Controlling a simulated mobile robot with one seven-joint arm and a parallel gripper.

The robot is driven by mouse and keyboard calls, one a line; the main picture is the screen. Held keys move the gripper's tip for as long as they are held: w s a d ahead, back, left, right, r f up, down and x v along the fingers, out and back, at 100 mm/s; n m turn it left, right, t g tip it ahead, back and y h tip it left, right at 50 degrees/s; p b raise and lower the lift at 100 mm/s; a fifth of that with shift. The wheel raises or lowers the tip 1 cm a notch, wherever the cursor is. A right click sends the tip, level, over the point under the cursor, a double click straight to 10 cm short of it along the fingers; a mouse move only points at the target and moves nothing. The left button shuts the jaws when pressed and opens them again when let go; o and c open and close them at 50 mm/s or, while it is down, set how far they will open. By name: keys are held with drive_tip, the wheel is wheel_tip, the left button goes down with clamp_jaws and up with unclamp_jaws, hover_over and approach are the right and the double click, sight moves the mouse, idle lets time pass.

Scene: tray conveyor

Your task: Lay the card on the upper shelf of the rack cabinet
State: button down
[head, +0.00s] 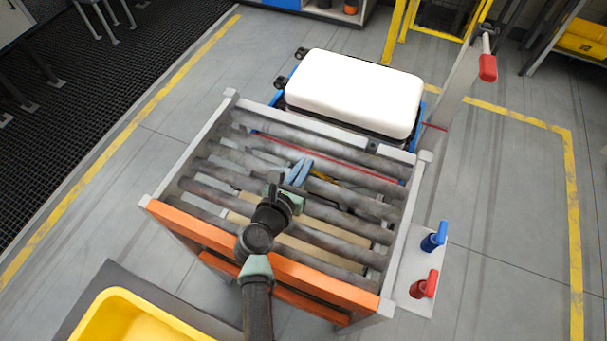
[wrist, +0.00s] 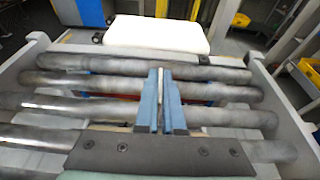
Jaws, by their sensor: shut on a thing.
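My gripper (head: 299,171) is above the roller conveyor, with its blue fingers pointing toward the conveyor's far side. In the wrist view, the fingers of my gripper (wrist: 160,98) are close together. A thin pale strip, seen edge-on between them, appears to be the card (wrist: 161,84); its face is hidden, and I cannot make it out in the head view. I cannot identify the rack cabinet for sure. A shelf unit (head: 335,13) with small orange items is cut off at the top of the head view.
The roller conveyor (head: 262,262) has an orange front beam and grey side rails. Behind it is a white case (head: 355,92). Blue (head: 434,238) and red (head: 424,284) handles stand at its right. A yellow bin (head: 130,318) is front left. Grey floor is clear at right.

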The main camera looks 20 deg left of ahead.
drive_tip(key=shift+r, duration=0.1)
wheel_tip(320, 180, up, 10)
drive_tip(key=p, duration=0.3)
idle(0.4)
